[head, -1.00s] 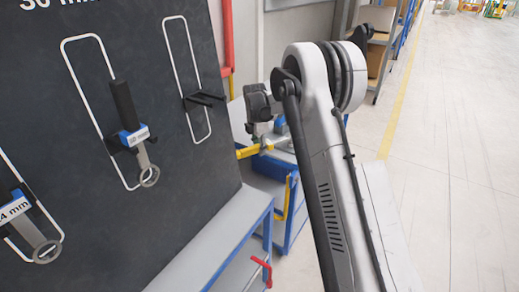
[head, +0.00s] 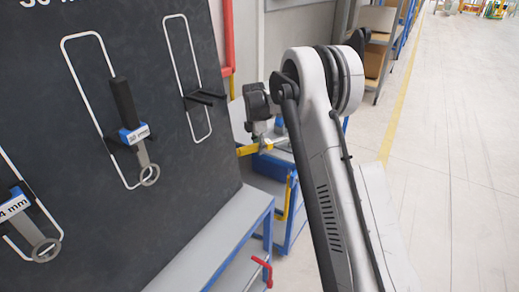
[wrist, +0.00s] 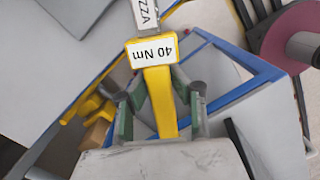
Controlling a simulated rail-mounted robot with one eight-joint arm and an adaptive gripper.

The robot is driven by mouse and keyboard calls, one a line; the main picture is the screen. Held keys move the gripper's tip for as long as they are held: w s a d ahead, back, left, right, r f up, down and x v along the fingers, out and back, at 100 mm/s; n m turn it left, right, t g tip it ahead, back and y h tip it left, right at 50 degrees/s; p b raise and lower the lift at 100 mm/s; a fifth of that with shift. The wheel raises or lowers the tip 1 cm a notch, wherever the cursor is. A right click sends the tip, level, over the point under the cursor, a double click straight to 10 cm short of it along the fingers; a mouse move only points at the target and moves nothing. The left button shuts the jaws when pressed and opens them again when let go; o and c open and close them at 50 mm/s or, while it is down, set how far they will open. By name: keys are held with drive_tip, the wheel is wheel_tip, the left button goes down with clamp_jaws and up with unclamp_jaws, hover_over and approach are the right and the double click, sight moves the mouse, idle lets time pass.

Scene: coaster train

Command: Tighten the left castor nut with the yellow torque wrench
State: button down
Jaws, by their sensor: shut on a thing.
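The yellow torque wrench (wrist: 158,88) carries a white label reading 40 Nm and is held in my gripper (wrist: 160,98). The green-padded fingers are closed on either side of its yellow shaft. Its grey upper part runs out of the top of the wrist view. In the head view, the yellow wrench (head: 246,150) shows just below my gripper (head: 262,138), in front of a blue-framed bench. I cannot make out the left castor nut in either view.
A dark tool board (head: 70,200) on the left holds other wrenches, one marked 30 mm (head: 134,133), and an empty outlined slot. A grey bench (head: 215,245) stands below it. A pinkish disc with a grey hub (wrist: 276,42) is at the wrist view's upper right. Open floor lies right.

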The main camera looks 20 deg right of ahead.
drive_tip(key=shift+w+a+m+b, duration=0.1)
drive_tip(key=shift+w+m+b, duration=0.2)
drive_tip(key=shift+w+m, duration=0.75)
idle(1.2)
drive_tip(key=shift+w+m, duration=1.05)
drive_tip(key=shift+w, duration=0.85)
idle(1.4)
drive_tip(key=shift+s+b, duration=0.1)
drive_tip(key=shift+b, duration=0.2)
drive_tip(key=shift+s+n, duration=0.3)
drive_tip(key=shift+s, duration=0.05)
drive_tip(key=shift+r, duration=0.15)
drive_tip(key=shift+r+p, duration=0.65)
drive_tip(key=shift+r, duration=1.5)
